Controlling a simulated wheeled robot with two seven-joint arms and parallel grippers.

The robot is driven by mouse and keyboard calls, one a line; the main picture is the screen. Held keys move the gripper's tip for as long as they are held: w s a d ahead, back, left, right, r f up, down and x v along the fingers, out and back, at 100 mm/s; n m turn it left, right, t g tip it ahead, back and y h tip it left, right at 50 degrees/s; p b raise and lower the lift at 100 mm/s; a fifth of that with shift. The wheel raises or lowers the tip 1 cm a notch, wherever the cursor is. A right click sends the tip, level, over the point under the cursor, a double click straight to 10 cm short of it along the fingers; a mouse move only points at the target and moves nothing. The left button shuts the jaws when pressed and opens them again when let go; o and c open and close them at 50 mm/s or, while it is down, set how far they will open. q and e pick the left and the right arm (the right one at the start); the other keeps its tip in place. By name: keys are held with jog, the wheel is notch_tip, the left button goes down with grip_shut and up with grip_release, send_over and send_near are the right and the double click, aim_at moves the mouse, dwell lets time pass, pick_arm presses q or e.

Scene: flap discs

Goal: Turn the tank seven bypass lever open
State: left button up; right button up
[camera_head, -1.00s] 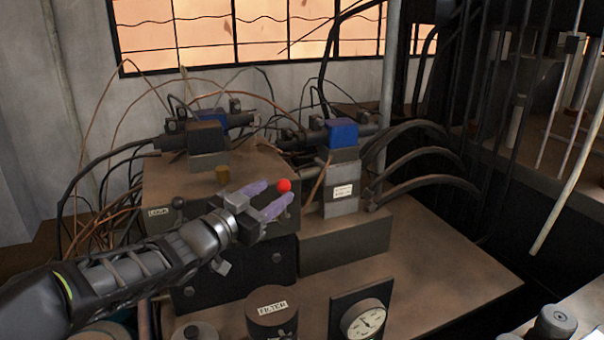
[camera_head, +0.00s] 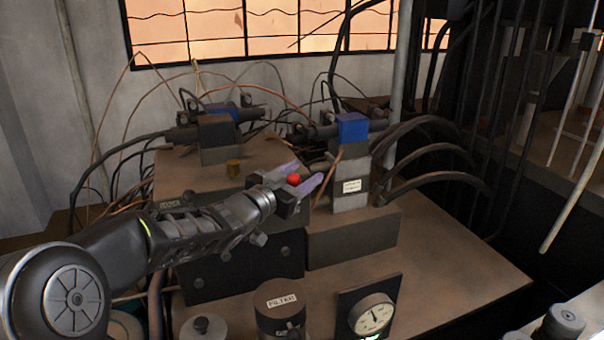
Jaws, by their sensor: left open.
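A red ball knob (camera_head: 293,179) shows above the right end of the brown box's top, left of a grey valve block (camera_head: 350,196) with a blue cap. No lever arm between knob and block can be made out clearly. My left gripper (camera_head: 309,171) is open, with pale purple fingers pointing right toward the block. The knob shows between the two fingers, nearer their base than their tips. I cannot tell if they touch it. The white label (camera_head: 352,186) on the block is too small to read.
A second blue-capped block (camera_head: 216,139) stands at the back of the brown box (camera_head: 190,178). A filter canister (camera_head: 281,305) and a round gauge (camera_head: 371,314) stand in front. Black hoses (camera_head: 430,150) curve off to the right. The bench (camera_head: 450,260) is clear at right.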

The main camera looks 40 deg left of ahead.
pick_arm(q)
jog(key=shift+c, duration=0.3)
grip_shut()
dwell(0.3)
dwell(0.8)
